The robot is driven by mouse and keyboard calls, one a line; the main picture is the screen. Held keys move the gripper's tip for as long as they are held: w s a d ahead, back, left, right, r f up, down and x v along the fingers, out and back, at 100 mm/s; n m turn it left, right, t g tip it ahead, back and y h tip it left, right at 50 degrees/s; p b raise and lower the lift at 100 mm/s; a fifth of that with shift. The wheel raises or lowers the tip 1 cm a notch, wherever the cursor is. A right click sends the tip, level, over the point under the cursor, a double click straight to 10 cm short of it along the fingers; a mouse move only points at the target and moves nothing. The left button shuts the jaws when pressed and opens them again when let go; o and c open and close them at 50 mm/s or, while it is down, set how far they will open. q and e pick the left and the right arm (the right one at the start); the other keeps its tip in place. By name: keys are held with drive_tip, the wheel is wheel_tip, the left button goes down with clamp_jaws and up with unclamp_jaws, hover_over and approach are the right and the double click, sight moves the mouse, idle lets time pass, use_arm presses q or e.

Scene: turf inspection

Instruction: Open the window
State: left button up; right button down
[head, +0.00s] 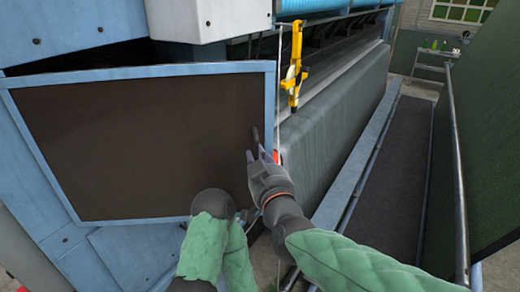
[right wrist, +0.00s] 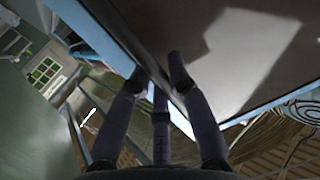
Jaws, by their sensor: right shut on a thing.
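The window (head: 130,140) is a dark pane in a light blue frame on the blue machine, at the left of the head view. A dark gap shows above its top edge. My right gripper (head: 254,145) is at the window's right edge, with a finger lying over the dark pane. In the right wrist view the gripper (right wrist: 160,82) has its fingers on both sides of the frame edge, shut on it. The frame (right wrist: 112,52) runs diagonally there. My left gripper does not show; a green-sleeved arm part of mine is below the window.
A yellow bracket (head: 294,70) stands just right of the window. A long grey-green roll of turf or fabric (head: 335,130) lies along the machine. A dark walkway (head: 390,165) and a metal rail (head: 457,170) are at the right. A white box (head: 205,18) hangs above.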

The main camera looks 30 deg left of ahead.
drive_tip(key=v, duration=0.3)
drive_tip(key=shift+s+a+r, duration=0.1)
drive_tip(key=shift+s+a, duration=0.1)
drive_tip(key=shift+s, duration=0.15)
drive_tip(key=c, duration=1.2)
unclamp_jaws()
drive_tip(key=v, duration=1.2)
